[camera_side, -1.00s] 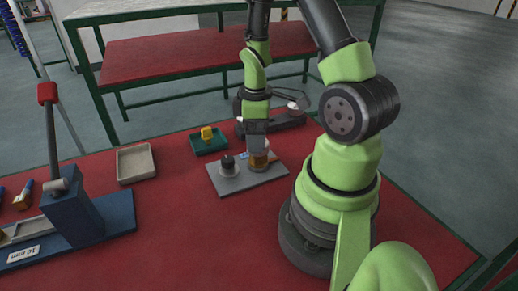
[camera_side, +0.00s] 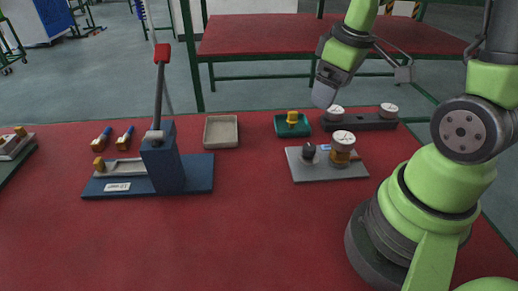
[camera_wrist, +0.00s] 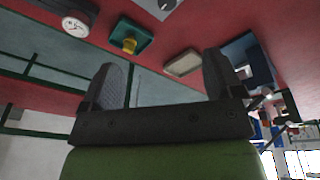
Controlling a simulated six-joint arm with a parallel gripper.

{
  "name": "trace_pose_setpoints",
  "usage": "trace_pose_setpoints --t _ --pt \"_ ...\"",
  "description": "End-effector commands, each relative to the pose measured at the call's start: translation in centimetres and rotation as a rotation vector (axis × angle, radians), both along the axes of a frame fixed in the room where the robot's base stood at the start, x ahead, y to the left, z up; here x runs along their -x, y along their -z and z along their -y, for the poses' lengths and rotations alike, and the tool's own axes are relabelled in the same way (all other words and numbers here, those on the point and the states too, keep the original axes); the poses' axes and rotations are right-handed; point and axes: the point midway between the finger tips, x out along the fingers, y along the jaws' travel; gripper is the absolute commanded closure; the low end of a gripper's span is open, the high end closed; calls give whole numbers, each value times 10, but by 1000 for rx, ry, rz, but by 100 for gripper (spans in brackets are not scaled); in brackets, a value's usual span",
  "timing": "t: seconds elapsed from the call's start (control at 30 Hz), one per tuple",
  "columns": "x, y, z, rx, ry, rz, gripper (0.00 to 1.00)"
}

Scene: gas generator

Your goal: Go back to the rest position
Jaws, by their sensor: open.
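My gripper (camera_side: 326,88) is raised above the back right of the red table in the side view, tilted downward to the left. In the wrist view its two fingers (camera_wrist: 160,82) are spread apart with nothing between them. The gripper is above and clear of the grey plate (camera_side: 308,174). On that plate stand a brass cylinder with a white-faced gauge on top (camera_side: 342,148) and a small black knob (camera_side: 309,151).
A green tray with a yellow part (camera_side: 292,117), a beige tray (camera_side: 221,143) and a dark bar with two gauges (camera_side: 360,122) stand along the back. A blue lever press (camera_side: 165,165) stands at left. The table's front middle is clear.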

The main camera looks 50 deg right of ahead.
Motion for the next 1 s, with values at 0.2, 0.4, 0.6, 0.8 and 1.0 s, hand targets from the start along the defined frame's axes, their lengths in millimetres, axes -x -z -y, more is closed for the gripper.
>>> trace_pose_setpoints --t 0.2,0.4,0.6,0.8,1.0 --pt "15 -70 -59 -105 176 219 14" --pt "47 -105 -99 -275 299 346 14" --pt "68 -117 -116 -384 357 387 14" --pt "71 -119 -118 -400 368 390 14" --pt "70 -119 -118 -399 367 391 14"
